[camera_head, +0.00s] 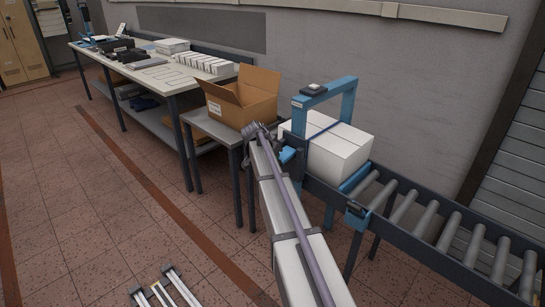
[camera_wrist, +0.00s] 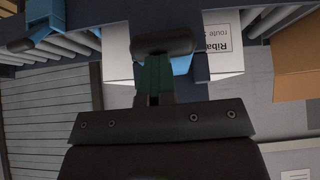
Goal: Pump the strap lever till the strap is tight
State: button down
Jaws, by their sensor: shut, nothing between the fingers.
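A white box (camera_head: 338,148) sits on the roller conveyor under a blue arch (camera_head: 349,100), with a dark blue strap (camera_head: 322,131) across its top. It also shows in the wrist view (camera_wrist: 226,61), with printed text. In the wrist view my gripper (camera_wrist: 153,78) is shut and empty. A dark rounded bar (camera_wrist: 163,40), which looks like the strap lever's handle, lies just beyond the fingertips; I cannot tell whether they touch. A blue part (camera_wrist: 182,64) is beside it. In the head view my arm reaches the arch's left side, and the fingers cannot be made out.
An open cardboard box (camera_head: 250,101) stands on a small table left of the arch. A long workbench (camera_head: 145,70) with several items stands farther back. The roller conveyor (camera_head: 430,222) runs to the lower right. The tiled floor (camera_head: 90,215) at left is clear.

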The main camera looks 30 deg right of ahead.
dwell(0.3)
jog(key=r+p, duration=0.5)
jog(key=shift+d+r, duration=0.1)
jog(key=shift+d, duration=0.1)
jog(key=a+f+p+v, duration=0.1)
jog(key=p+v, duration=0.5)
jog(key=v, duration=0.3)
jog(key=shift+p, duration=0.35)
jog(key=shift+s+a, duration=0.1)
jog(key=shift+r, duration=0.1)
jog(key=s+a+f+n+g+y, duration=0.1)
jog(key=s+a+n+y, duration=0.2)
jog(key=s+a+n, duration=0.4)
jog(key=s+a+f+n+g+y, duration=0.1)
jog(key=s+a+n, duration=0.6)
jog(key=s+a, duration=1)
jog(key=s+f+y, duration=0.1)
jog(key=s+y, duration=0.1)
jog(key=s, duration=0.4)
jog(key=shift+f+n+y, duration=0.15)
jog(key=shift+n+y, duration=0.15)
jog(key=shift+y, duration=0.1)
